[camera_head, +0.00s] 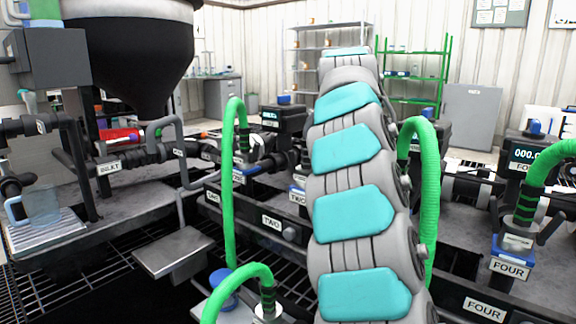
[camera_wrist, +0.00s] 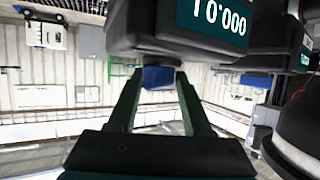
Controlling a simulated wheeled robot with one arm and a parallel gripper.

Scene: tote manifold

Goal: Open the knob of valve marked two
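A TWO label (camera_head: 272,222) shows on the dark front rail in the head view, and a second TWO tag (camera_head: 298,196) sits beside my arm. The valve top above them is hidden behind my arm. In the wrist view, which looks upside down, a blue knob (camera_wrist: 158,77) sits on a black meter box (camera_wrist: 170,28) with a lit digit display. My gripper (camera_wrist: 158,80) is open, with its two dark green fingers either side of the knob and narrow gaps visible. My gripper is hidden in the head view. No number label shows on this meter in the wrist view.
Green hoses (camera_head: 229,165) arch left and right of my arm. A meter with a blue knob (camera_head: 284,99) stands left of the arm; the FOUR unit (camera_head: 510,268) stands at right. A black hopper (camera_head: 135,50) is at left. Another meter box (camera_wrist: 270,50) is near the gripper.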

